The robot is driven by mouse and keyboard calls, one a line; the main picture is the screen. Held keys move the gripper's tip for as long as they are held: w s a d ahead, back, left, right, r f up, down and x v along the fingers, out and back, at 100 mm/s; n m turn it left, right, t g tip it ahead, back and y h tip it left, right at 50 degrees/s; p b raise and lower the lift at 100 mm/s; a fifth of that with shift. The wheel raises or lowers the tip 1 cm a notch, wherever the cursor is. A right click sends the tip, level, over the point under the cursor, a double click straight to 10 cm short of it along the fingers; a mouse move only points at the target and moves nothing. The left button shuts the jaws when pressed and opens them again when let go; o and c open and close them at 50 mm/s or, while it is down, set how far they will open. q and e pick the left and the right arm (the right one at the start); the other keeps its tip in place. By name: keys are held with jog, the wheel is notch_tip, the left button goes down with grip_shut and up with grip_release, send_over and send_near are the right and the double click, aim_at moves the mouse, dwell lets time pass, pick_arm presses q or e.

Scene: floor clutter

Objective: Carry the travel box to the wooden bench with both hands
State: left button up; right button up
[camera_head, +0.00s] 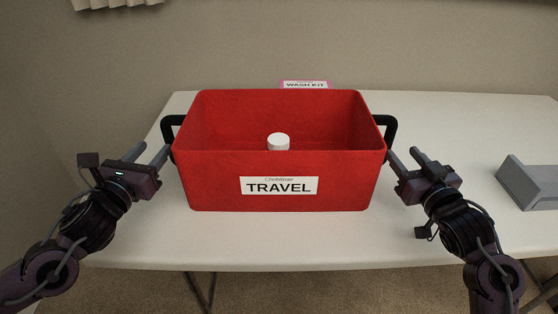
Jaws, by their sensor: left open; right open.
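The travel box (210,185) is a red open bin with a white TRAVEL label on its front. It stands upright on a white table. It has a black handle on each side, the left handle (167,124) and the right handle (392,130). My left gripper (155,152) is open and empty, just below and in front of the left handle. My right gripper (403,155) is open and empty, just below and in front of the right handle. I cannot tell whether either touches the box. The wooden bench is not in view.
A white-capped item (278,141) is inside the box. A WASH KIT label (305,85) shows behind the box, its bearer mostly hidden. A grey tray-like object (530,185) lies on the right of the table (450,120). A wall stands behind and to the left.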

aim_at(165, 135)
jog(key=shift+r, duration=0.1)
pick_arm(q)
jog(key=shift+w, duration=0.1)
pick_arm(e)
jog(key=shift+w, duration=0.1)
pick_arm(q)
jog(key=shift+w+r, duration=0.1)
jog(key=shift+w, duration=0.1)
pick_arm(e)
jog(key=shift+w+a, duration=0.1)
jog(key=shift+w, duration=0.1)
pick_arm(q)
jog(key=w, duration=0.2)
jog(key=w+d, duration=0.1)
jog(key=w, duration=0.4)
jog(key=shift+d, duration=0.25)
pick_arm(e)
jog(key=w, duration=0.3)
jog(key=w+a, duration=0.1)
jog(key=w, duration=0.3)
jog(key=shift+a, duration=0.2)
pick_arm(q)
grip_shut()
pick_arm(e)
grip_shut()
